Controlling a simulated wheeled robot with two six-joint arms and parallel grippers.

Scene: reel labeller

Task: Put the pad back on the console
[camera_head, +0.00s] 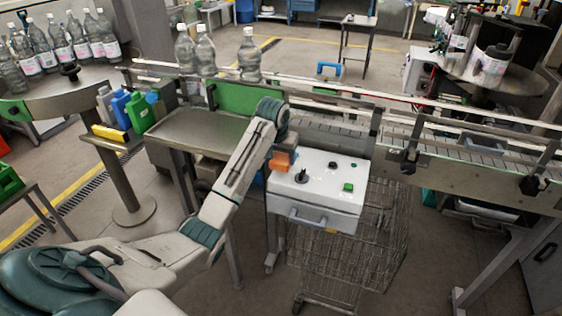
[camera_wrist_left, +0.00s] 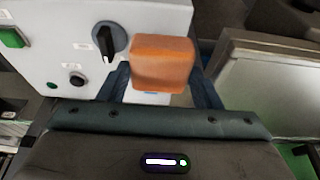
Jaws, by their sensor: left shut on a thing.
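The pad is a small orange block (camera_head: 282,161), also large in the middle of the left wrist view (camera_wrist_left: 162,64). My left gripper (camera_head: 279,166) is shut on it, with a dark blue finger on each side of the block in the wrist view (camera_wrist_left: 163,84). The console is a white box (camera_head: 325,202) with a black knob and buttons on top. Its top also fills the upper left of the wrist view (camera_wrist_left: 70,40). The pad is at the console's left edge, near the knob, partly overlapping the edge. I cannot tell whether it touches the top. My right gripper is not in view.
A wire cart (camera_head: 352,245) stands under the console. The conveyor (camera_head: 450,158) runs behind and to the right. A metal table (camera_head: 203,132) is left of the console, with coloured bottles (camera_head: 140,113) beyond it. The console's middle top is mostly clear.

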